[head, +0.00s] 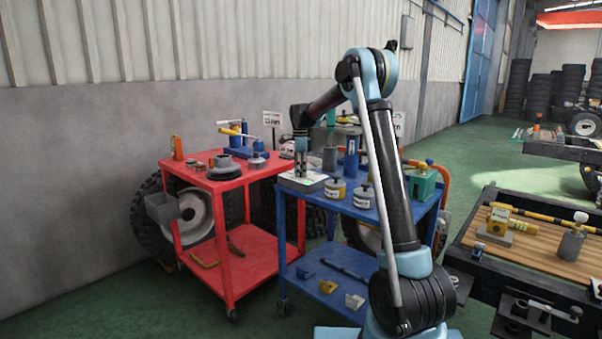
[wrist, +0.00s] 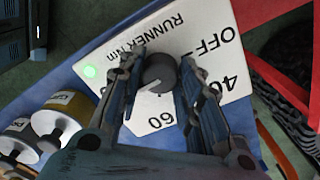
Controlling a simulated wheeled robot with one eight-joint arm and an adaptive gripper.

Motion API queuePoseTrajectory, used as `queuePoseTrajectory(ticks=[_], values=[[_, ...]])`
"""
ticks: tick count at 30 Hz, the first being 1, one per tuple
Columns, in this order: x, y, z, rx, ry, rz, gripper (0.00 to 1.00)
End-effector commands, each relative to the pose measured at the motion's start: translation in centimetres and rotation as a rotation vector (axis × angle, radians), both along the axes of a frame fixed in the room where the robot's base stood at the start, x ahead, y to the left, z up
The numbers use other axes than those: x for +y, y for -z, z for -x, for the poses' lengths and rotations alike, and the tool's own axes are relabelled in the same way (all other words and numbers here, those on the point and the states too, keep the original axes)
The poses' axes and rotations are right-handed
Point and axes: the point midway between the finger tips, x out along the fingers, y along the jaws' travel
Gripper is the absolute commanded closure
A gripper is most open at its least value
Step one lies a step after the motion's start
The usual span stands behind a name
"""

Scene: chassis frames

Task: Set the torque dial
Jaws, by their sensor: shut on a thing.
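The torque dial is a dark round knob (wrist: 160,72) on a white panel (wrist: 205,25) marked "RUNNER Nm", OFF, 40 and 60. A white pointer line on the knob points down-left in the wrist view, to the left of the 60. Other marks on that side may be hidden by my left finger. In the head view the dial's box (head: 301,184) sits at the left end of the blue cart's top. My gripper (head: 301,165) points down over it, its fingers on both sides of the knob, shut on it.
A green light (wrist: 89,71) glows on the panel. Two round lidded pots, one yellow-banded (head: 335,189) and one white (head: 363,197), stand close beside the box on the blue cart (head: 330,205). A red cart (head: 230,180) with several tools stands to the left.

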Motion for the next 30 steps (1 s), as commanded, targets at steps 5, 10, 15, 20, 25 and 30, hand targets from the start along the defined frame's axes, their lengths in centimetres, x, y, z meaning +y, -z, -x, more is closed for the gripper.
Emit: queuePoseTrajectory(ticks=[5, 10, 15, 20, 25, 30], values=[[-0.09, 0.02, 0.04, 0.001, 0.046, 0.001, 0.91], [-0.09, 0.03, 0.05, 0.001, 0.063, 0.001, 0.91], [-0.09, 0.03, 0.05, 0.002, 0.065, 0.001, 0.91], [-0.08, 0.03, 0.05, 0.002, 0.064, 0.001, 0.91], [-0.07, 0.02, 0.04, 0.001, 0.064, 0.001, 0.46], [-0.03, 0.01, 0.02, 0.001, 0.063, 0.0, 0.46]])
